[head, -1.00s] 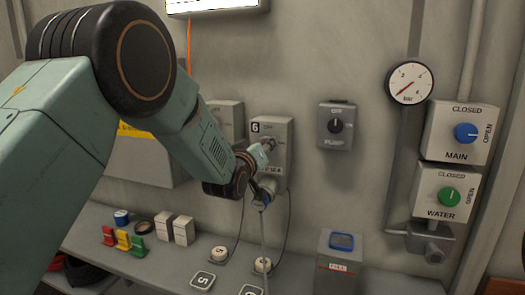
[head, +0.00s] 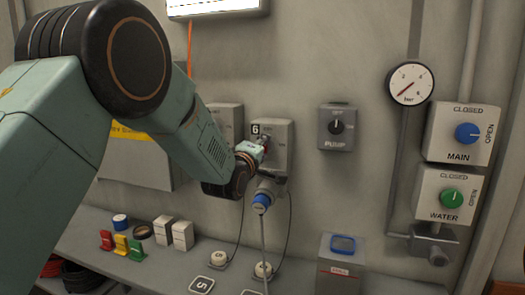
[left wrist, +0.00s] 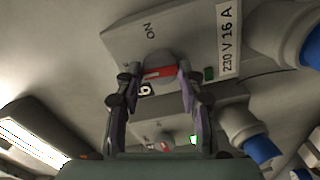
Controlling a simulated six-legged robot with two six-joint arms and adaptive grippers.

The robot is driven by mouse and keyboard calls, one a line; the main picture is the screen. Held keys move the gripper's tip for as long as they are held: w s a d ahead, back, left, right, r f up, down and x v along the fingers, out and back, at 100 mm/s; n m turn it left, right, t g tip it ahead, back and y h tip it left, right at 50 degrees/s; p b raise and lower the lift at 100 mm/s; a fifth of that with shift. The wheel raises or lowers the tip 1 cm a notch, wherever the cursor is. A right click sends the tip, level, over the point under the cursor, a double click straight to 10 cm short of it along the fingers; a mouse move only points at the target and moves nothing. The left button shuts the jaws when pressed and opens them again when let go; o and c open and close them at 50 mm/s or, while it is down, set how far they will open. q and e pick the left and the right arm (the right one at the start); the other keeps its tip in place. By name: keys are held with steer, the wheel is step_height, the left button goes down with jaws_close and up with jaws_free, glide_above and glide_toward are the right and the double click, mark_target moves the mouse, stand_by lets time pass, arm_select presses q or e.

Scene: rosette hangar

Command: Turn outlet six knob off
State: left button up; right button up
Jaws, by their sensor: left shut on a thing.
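The outlet six box (head: 283,135) is a grey wall box with a "6" label, right of my left forearm in the head view. Its knob (left wrist: 158,72) is grey with a red stripe and sits between the two fingertips of my left gripper (left wrist: 159,78). The gripper is shut on the knob, with a finger on each side. An "ON" mark shows on the box beyond the knob. In the head view my left gripper (head: 265,146) is at the box's front and hides most of the knob. My right gripper is out of view.
A blue-ended plug (head: 261,202) with a hanging cable sits below outlet six. Another grey outlet box (head: 225,116) is behind my arm. The pump switch (head: 338,126) is to the right, with clear wall between. A shelf below carries several small items.

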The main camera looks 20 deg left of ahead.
arm_select(q)
steer(key=shift+f+n, duration=0.15)
steer(key=shift+n, duration=0.45)
steer(key=o, duration=1.2)
steer(key=shift+s, duration=0.15)
steer(key=s, duration=1.1)
steer(key=shift+s+a, duration=0.15)
steer(key=shift+s, duration=0.25)
